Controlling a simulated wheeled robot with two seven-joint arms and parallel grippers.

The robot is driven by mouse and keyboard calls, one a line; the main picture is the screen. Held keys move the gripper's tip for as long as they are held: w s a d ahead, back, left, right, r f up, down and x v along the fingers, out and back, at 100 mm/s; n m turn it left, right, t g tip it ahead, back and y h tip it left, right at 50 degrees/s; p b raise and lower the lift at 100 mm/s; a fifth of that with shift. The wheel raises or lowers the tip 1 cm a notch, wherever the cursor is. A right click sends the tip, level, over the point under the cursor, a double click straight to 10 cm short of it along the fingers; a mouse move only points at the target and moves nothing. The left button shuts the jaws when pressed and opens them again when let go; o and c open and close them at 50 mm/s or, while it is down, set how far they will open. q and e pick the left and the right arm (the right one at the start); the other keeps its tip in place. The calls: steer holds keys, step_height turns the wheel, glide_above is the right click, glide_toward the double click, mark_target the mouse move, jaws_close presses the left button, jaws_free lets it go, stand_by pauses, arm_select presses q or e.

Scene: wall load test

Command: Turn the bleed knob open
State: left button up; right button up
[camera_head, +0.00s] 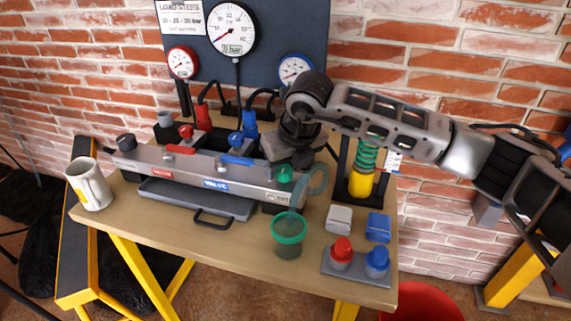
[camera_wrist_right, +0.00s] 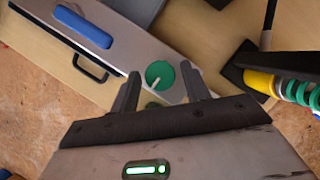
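The green bleed knob (camera_head: 285,173) sits on top of the grey manifold block (camera_head: 140,156), near its right end. In the right wrist view, the knob (camera_wrist_right: 159,75) is a green disc with a white pointer line. My right gripper (camera_head: 284,156) is above and beside the knob in the head view, partly hidden by its own wrist. In the right wrist view, my right gripper (camera_wrist_right: 159,82) is open, with one finger on each side of the knob and nothing gripped. Whether the fingers touch the knob cannot be told. My left gripper is not in view.
Red (camera_head: 181,149) and blue (camera_head: 236,160) levers lie along the block. A green-rimmed cup (camera_head: 289,229) stands in front. A spring in a yellow holder (camera_head: 360,184) stands right. A mug (camera_head: 88,185) stands left. Gauges hang behind on a dark board (camera_head: 277,30).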

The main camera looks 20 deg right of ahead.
steer(key=c, duration=0.7)
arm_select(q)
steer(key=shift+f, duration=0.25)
arm_select(e)
steer(key=shift+n, duration=0.3)
steer(key=shift+f+b, duration=0.1)
steer(key=shift+b, duration=0.35)
steer(key=shift+d+n+g+y+b, duration=0.1)
steer(key=shift+n+g+y+b, duration=0.2)
steer(key=shift+n+y+b, duration=0.65)
steer(key=n, duration=0.4)
steer(key=shift+w+g+y+b, duration=0.1)
steer(key=shift+g+y+b, duration=0.2)
steer(key=shift+g, duration=0.1)
steer(key=n+g+y, duration=0.1)
steer(key=n, duration=0.3)
steer(key=shift+w+d+n, duration=0.1)
steer(key=shift+n, duration=0.25)
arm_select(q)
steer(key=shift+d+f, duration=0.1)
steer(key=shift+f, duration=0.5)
arm_select(e)
steer(key=n+g, duration=0.1)
steer(key=n, duration=0.2)
steer(key=n+g, duration=0.2)
steer(key=n, duration=0.1)
steer(key=shift+w+n, duration=0.15)
steer(key=shift+n, duration=0.15)
